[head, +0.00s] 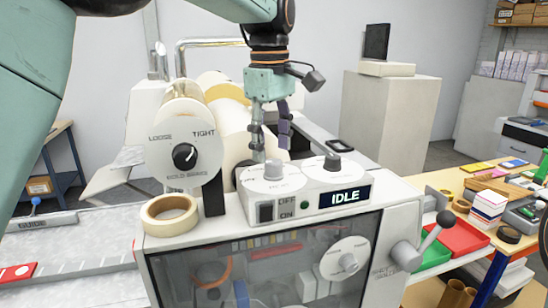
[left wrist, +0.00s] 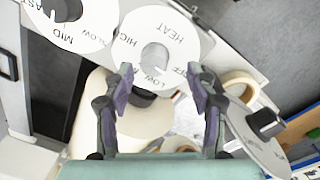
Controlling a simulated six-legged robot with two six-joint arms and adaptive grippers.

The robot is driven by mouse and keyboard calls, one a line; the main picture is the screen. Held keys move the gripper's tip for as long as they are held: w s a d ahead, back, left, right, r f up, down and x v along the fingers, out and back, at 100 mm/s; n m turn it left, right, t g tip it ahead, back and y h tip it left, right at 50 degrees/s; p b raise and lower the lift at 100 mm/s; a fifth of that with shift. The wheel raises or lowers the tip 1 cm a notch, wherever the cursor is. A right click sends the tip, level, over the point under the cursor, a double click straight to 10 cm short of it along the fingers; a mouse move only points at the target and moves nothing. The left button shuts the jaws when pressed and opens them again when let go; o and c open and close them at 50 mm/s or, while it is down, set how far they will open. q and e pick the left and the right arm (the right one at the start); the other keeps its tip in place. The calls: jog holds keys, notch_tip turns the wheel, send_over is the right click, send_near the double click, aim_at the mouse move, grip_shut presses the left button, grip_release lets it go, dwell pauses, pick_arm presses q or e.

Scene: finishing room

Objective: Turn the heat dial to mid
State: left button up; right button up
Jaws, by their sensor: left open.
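The heat dial (head: 273,184) is the left white disc with a grey knob on top of the laminator's control box. In the left wrist view the heat dial (left wrist: 178,42) shows HEAT, LOW and parts of HIGH and OFF; I see no MID on it, and I cannot tell where its knob points. My left gripper (head: 271,148) points down over the heat dial, open and empty. In the left wrist view its fingertips (left wrist: 161,76) are spread on either side of the dial's lower part, apparently clear of the knob. My right gripper is not in view.
The speed dial (head: 333,173) sits close to the right. The LOOSE–TIGHT dial (head: 205,150) and a tape roll (head: 170,214) are at the left. The box has an OFF/ON switch (head: 265,212) and a display (head: 345,197) reading IDLE. White rolls (head: 232,120) stand behind.

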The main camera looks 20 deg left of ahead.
aim_at(274, 161)
pick_arm(q)
jog(key=f, duration=0.1)
jog(key=w+f, duration=0.1)
jog(key=f, duration=0.1)
jog(key=shift+d+f, duration=0.2)
jog(key=shift+f, duration=0.05)
jog(key=shift+w+a+f, duration=0.3)
jog(key=shift+f, duration=0.05)
jog(key=shift+s+r, duration=0.15)
jog(key=shift+s, duration=0.3)
jog(key=shift+s+d+r, duration=0.15)
jog(key=shift+s+d, duration=0.1)
jog(key=shift+c, duration=1.3)
jog(key=shift+w+f, duration=0.2)
jog(key=shift+w, duration=0.35)
jog(key=c, duration=0.5)
jog(key=shift+s+a, duration=0.15)
jog(key=shift+a, duration=0.05)
jog(key=shift+c, duration=1.2)
jog(key=shift+d+r, duration=0.1)
jog(key=shift+c, duration=0.7)
